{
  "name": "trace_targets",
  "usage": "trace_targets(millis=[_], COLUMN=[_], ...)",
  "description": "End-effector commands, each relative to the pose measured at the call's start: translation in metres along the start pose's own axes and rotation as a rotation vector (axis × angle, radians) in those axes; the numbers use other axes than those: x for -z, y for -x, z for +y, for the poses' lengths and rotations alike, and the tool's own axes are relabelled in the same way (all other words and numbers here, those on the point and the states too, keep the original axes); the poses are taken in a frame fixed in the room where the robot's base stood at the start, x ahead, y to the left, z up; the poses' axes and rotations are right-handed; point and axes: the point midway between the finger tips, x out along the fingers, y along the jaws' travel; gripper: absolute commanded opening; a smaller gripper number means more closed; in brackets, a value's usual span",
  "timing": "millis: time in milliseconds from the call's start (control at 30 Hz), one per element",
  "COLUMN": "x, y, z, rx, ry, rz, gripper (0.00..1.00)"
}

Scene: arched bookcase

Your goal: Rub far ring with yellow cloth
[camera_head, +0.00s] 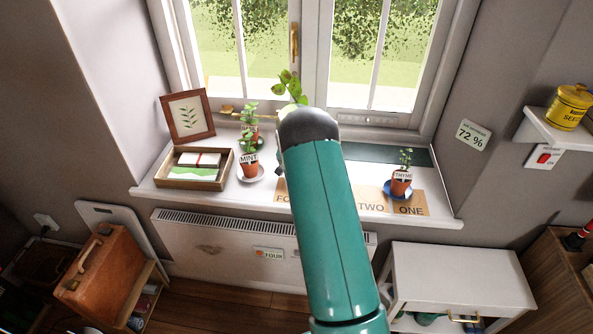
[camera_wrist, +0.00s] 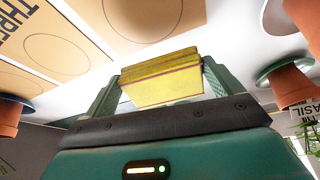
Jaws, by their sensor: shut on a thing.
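My gripper (camera_wrist: 160,82) is shut on a folded yellow cloth (camera_wrist: 163,93), held between its two green fingers over the white sill. A tan strip (camera_head: 374,202) with printed words lies along the sill's front edge. In the wrist view, its panels show two thin ring outlines: one ring (camera_wrist: 56,61) beside the word THREE and another ring (camera_wrist: 141,17) on the neighbouring panel. The cloth appears apart from both rings. I cannot tell which is the far ring. In the head view, my arm hides the gripper, the cloth and the strip's middle.
A mint pot (camera_head: 249,167) stands left of my arm, with another potted plant (camera_head: 251,136) behind it. A thyme pot (camera_head: 401,184) on a blue saucer stands at the right. A wooden tray (camera_head: 190,184) and picture frame (camera_head: 187,115) occupy the left sill. A radiator (camera_head: 225,245) is below.

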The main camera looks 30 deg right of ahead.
Motion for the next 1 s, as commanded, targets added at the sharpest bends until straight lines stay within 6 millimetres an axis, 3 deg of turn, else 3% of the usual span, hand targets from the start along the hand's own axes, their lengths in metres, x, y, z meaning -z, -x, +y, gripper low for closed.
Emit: trace_targets(millis=[500,1000], x=[0.014,0.015], y=[0.044,0.048], z=[-0.001,0.0], rx=[0.004,0.003], ry=[0.005,0.005], rz=[0.004,0.003], gripper=[0.48,0.48])
